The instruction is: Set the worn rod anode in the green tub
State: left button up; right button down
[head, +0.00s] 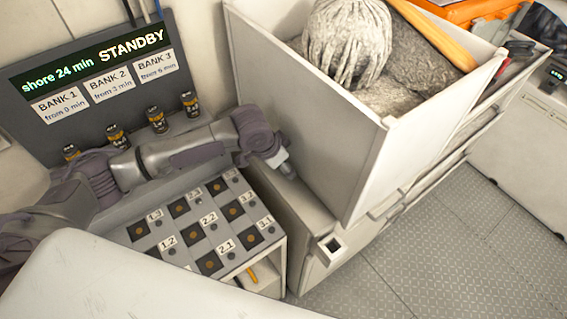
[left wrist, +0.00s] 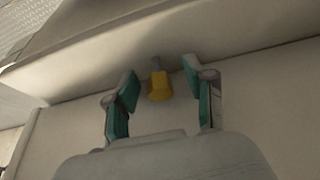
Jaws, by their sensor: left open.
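In the left wrist view, a small yellow piece with a short grey stub (left wrist: 159,86) lies on a pale surface; it looks like the worn rod anode. My left gripper (left wrist: 159,80) is open, its teal fingers on either side of the piece; I cannot tell whether they touch it. In the head view my left gripper (head: 285,166) is low beside the left wall of a big white bin, and the piece is not visible there. The green tub is not in view. My right gripper is not in view.
The white bin (head: 310,120) holds a stringy mop head (head: 347,42) and grey cloth. A labelled socket rack (head: 205,222) lies below my left arm. Several small dark canisters stand before the STANDBY panel (head: 95,75). Metal floor (head: 455,245) is open at right.

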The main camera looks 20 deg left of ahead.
pick_arm(q)
grip_shut()
jog(key=shift+r, duration=0.1)
